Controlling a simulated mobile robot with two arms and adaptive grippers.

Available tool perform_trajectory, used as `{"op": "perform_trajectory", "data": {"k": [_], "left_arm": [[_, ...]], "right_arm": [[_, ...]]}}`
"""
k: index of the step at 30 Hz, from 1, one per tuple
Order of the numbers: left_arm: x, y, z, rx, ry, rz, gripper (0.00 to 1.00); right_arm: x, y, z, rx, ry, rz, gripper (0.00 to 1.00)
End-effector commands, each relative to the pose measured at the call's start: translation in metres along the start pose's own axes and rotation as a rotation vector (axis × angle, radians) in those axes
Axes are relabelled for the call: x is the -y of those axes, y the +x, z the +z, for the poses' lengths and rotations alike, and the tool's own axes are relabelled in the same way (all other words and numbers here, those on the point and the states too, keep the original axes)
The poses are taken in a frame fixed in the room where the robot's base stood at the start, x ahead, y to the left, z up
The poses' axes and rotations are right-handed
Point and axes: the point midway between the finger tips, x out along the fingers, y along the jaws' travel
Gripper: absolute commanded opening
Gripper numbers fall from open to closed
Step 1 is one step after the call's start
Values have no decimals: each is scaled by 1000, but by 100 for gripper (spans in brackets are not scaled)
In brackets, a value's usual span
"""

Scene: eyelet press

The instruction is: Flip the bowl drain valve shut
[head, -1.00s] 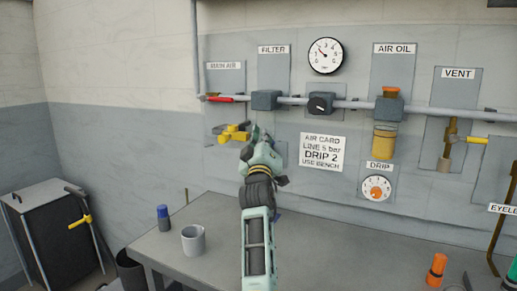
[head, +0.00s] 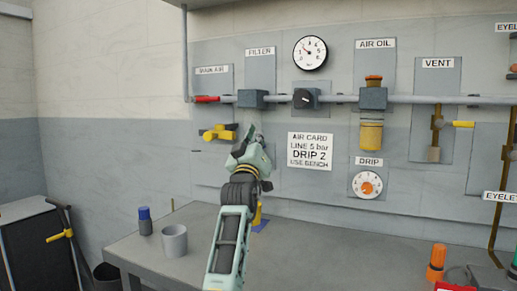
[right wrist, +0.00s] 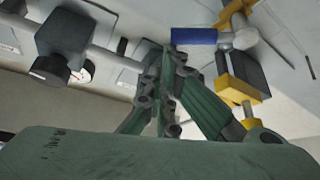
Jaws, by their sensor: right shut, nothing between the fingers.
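In the right wrist view, a blue lever (right wrist: 194,36) joins a silver hub on a brass pipe (right wrist: 232,14); I take this to be the drain valve. The lever runs roughly crosswise to the pipe. My right gripper (right wrist: 172,56) is shut and empty, its fingertips appearing just below the lever; I cannot tell whether they touch. In the head view my right gripper (head: 248,134) is in front of the wall below the filter block (head: 252,98). My arm hides most of what lies behind it there. My left gripper is out of view.
The air pipe (head: 345,98) with a regulator knob (head: 304,96) runs above.

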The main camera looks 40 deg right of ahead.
Motion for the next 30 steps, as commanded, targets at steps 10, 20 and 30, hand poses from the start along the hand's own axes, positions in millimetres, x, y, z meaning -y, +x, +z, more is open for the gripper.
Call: {"op": "perform_trajectory", "data": {"k": [10,20,30], "left_arm": [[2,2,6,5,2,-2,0],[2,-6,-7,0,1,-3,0],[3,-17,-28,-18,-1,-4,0]], "right_arm": [[-6,-9,17,2,-4,1,0],[-5,-20,34,1,-3,0,0],[-4,-24,41,0,-1,0,0]]}}
